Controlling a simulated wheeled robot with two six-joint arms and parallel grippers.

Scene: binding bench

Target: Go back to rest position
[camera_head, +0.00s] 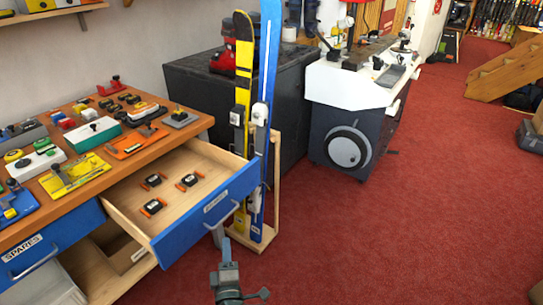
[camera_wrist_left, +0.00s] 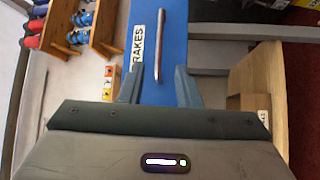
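The open drawer (camera_head: 208,209) has a blue front with a label and a bar handle. It is pulled out of the wooden bench (camera_head: 25,228) and holds several small black-and-orange parts (camera_head: 187,182). My left gripper (camera_head: 221,241) is in front of the drawer front, close to its handle. In the left wrist view my left gripper (camera_wrist_left: 159,88) has its two fingers apart. The drawer's handle (camera_wrist_left: 161,45) shows ahead, in line with the gap between them. I cannot tell whether the fingers touch the drawer front. My right gripper is in neither view.
Blue and yellow skis (camera_head: 263,90) stand in a wooden rack just right of the drawer. Ski bindings and tools crowd the bench top. Behind are a dark cabinet (camera_head: 205,90) and a grey-white machine (camera_head: 345,95). The red carpet (camera_head: 430,200) at right is clear.

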